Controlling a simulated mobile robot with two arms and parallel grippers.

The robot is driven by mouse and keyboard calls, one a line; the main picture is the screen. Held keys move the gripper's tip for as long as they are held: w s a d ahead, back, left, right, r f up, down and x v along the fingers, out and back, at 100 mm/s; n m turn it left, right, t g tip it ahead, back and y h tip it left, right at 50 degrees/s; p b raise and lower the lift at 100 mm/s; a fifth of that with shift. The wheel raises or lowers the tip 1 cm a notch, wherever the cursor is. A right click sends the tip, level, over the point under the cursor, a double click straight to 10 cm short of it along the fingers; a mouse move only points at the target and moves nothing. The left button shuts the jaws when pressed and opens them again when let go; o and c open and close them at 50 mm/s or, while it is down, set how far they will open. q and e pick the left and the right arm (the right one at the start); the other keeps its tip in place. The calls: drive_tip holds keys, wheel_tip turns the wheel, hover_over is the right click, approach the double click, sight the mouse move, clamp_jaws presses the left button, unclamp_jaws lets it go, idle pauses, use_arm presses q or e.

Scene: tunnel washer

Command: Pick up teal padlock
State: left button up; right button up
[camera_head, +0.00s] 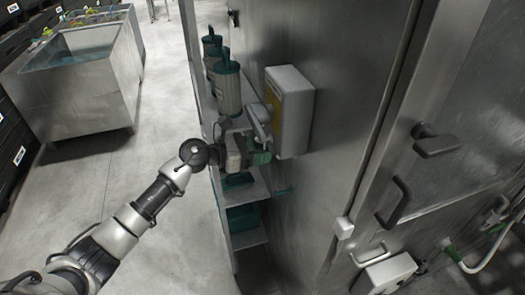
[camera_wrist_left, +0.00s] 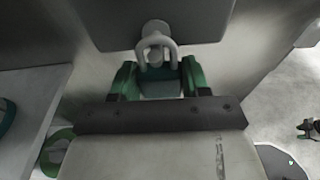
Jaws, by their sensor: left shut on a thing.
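The teal padlock shows in the left wrist view, with its grey shackle (camera_wrist_left: 172,50) up and its teal body (camera_wrist_left: 160,73) between my green fingertips. The shackle is at a round light knob or peg under a grey box; I cannot tell whether it is hooked around it. My left gripper (camera_wrist_left: 160,82) is shut on the padlock body. In the head view my left gripper (camera_head: 262,155) is just below the grey wall box (camera_head: 297,115), and the padlock is hidden or too small to make out. My right gripper is not in view.
The wall box hangs on a steel wall (camera_head: 345,130) right of the gripper. A narrow shelf (camera_head: 249,238) with teal-lidded canisters (camera_head: 228,90) stands close behind my wrist. A steel door with a dark handle (camera_head: 394,203) is at right. The floor (camera_head: 165,240) around my arm is clear.

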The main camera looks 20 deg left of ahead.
use_arm(q)
drive_tip(key=shift+r, duration=0.15)
drive_tip(key=shift+r+b, duration=0.55)
drive_tip(key=shift+r, duration=0.05)
drive_tip(key=f+b+v, duration=0.3)
drive_tip(key=b+v, duration=0.5)
drive_tip(key=v, duration=1)
drive_tip(key=shift+s+a, duration=0.1)
drive_tip(key=shift+a, duration=0.05)
